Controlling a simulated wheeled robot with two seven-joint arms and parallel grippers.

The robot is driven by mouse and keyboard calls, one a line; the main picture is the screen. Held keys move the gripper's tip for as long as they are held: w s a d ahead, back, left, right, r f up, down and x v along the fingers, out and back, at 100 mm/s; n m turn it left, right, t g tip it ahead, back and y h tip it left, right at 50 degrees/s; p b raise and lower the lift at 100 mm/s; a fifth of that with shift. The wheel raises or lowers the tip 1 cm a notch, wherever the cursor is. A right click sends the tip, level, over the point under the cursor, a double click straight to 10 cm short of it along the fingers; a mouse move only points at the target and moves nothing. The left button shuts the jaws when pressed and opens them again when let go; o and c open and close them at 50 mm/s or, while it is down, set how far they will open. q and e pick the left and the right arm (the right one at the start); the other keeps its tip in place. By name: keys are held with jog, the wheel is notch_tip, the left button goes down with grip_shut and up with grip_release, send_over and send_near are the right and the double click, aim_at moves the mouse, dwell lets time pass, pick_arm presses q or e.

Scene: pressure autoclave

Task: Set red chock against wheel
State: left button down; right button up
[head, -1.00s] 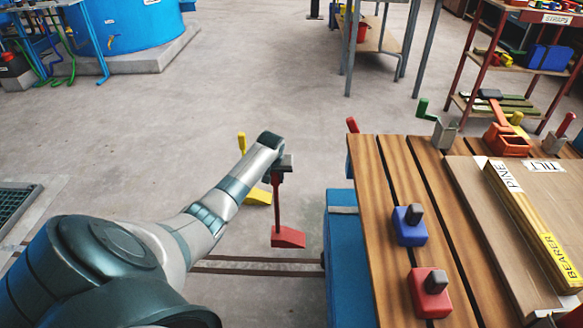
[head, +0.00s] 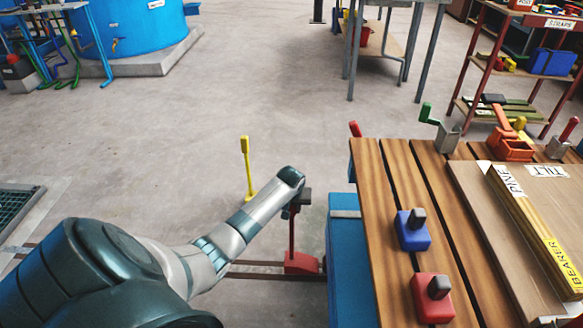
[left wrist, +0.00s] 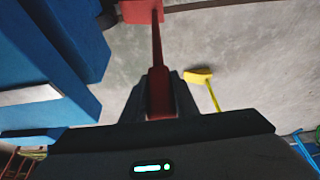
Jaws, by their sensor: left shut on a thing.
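My left gripper (head: 297,202) is shut on the upright handle of the red chock (head: 300,262). The chock hangs below it, low by the floor rail, close to the left side of the blue cart body (head: 342,265). In the left wrist view the red handle sits between the fingers (left wrist: 159,85), and the chock block (left wrist: 140,11) is at the top edge, partly cut off. A dark rounded part, seemingly the wheel (left wrist: 107,17), is just left of the block. I cannot tell whether they touch. The wheel is hidden in the head view. My right gripper is out of view.
A yellow chock with an upright handle (head: 245,160) stands on the floor beyond my arm. A slatted wooden top (head: 385,220) with a blue block (head: 412,236) and a red block (head: 432,305) is at right.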

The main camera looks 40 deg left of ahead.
pick_arm(q)
jog(key=shift+w, duration=0.1)
jog(key=shift+f, duration=0.25)
notch_tip(320, 180, down, 3)
jog(key=shift+r+b, duration=0.15)
jog(key=shift+b, duration=0.4)
jog(key=shift+f, duration=0.25)
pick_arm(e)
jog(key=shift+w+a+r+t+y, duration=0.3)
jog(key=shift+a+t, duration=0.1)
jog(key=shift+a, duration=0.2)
pick_arm(q)
jog(key=shift+f, duration=0.1)
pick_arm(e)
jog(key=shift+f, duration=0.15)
pick_arm(q)
jog(key=c, duration=1.4)
grip_release()
jog(key=shift+f, duration=0.1)
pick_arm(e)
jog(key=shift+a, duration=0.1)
